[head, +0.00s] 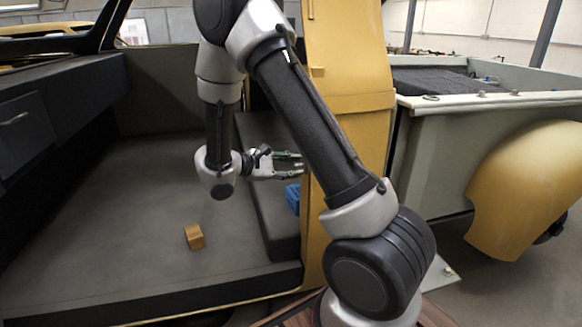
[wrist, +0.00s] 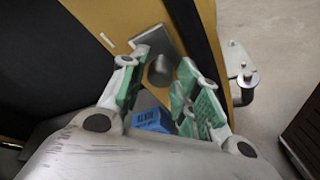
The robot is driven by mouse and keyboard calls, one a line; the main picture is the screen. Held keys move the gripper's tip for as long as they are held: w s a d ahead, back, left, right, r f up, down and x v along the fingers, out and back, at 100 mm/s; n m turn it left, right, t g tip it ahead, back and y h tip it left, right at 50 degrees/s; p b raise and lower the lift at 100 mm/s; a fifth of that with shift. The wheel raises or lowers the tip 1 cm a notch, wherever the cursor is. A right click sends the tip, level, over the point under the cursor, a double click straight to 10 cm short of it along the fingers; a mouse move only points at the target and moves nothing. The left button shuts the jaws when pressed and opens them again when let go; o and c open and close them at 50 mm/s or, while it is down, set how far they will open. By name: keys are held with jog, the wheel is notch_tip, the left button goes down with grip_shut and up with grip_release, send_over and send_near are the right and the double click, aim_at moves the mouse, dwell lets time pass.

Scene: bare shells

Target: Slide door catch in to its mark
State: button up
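What looks like the door catch is a dark grey plate (wrist: 152,37) with a round grey knob (wrist: 159,73), on the yellow panel in the wrist view. A short pale line (wrist: 107,40) on the yellow, left of the plate, may be the mark. My gripper (wrist: 166,66) is open, its green-padded fingers on either side of the knob; I cannot tell whether either touches it. In the head view my gripper (head: 288,165) points right at the yellow pillar (head: 345,50), with the catch hidden behind the pillar and my arm.
A blue box (wrist: 152,120) lies below the fingers, and also shows in the head view (head: 293,198) beside the pillar. A small wooden block (head: 194,237) lies on the grey floor of the shell. A metal bracket with a round stub (wrist: 240,75) sticks out right of the yellow panel.

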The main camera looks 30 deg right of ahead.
grip_shut()
jog(key=shift+w+d, duration=0.2)
jog(key=shift+w, duration=0.55)
jog(key=shift+w+d, duration=0.15)
jog(key=shift+w, duration=0.55)
jog(key=shift+o, duration=2.2)
grip_release()
jog(key=shift+w, duration=0.1)
jog(key=shift+o, duration=0.3)
jog(key=shift+d, duration=0.1)
jog(key=v, duration=1.2)
